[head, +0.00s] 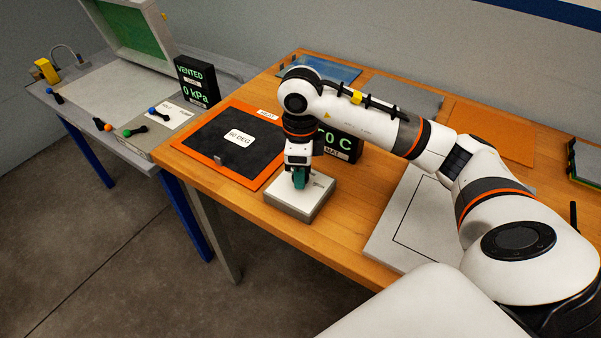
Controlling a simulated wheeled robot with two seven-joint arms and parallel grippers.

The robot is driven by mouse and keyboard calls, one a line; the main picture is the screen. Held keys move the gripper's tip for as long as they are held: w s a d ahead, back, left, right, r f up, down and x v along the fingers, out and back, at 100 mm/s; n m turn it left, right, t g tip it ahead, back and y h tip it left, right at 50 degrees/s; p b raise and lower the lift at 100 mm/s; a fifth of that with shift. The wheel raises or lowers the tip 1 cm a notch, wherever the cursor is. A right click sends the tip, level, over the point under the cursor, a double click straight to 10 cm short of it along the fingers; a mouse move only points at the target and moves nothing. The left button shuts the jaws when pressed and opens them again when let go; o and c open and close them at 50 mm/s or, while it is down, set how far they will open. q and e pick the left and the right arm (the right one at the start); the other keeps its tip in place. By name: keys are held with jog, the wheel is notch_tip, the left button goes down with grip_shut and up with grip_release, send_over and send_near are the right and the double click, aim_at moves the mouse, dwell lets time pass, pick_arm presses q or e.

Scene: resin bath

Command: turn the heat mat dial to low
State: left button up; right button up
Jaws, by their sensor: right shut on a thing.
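The heat mat (222,164) is a black pad with an orange border, lying on the wooden table, with a "60 DEG" label on it. A light grey control box (312,207) stands at its right front corner. My right gripper (299,181) points down over this box and is shut on a teal-green dial (299,179) on its top. The gripper hides much of the dial, and I cannot read its setting. A black mat display (345,145) behind the box shows green digits ending in "0 C", partly hidden by my arm. My left gripper is not in view.
A grey bench (90,90) on the left holds a black "VENTED 0 kPa" display (197,82) and several coloured-knob levers. A white board with a black outline (405,225) and an orange sheet (490,133) lie on the wooden table to the right.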

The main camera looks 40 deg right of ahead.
jog(key=m, duration=0.3)
jog(key=shift+m+b, duration=0.3)
jog(key=shift+b, duration=0.1)
dwell(0.4)
jog(key=o, duration=1)
jog(key=shift+r, duration=0.1)
notch_tip(320, 180, up, 12)
jog(key=shift+p, duration=0.35)
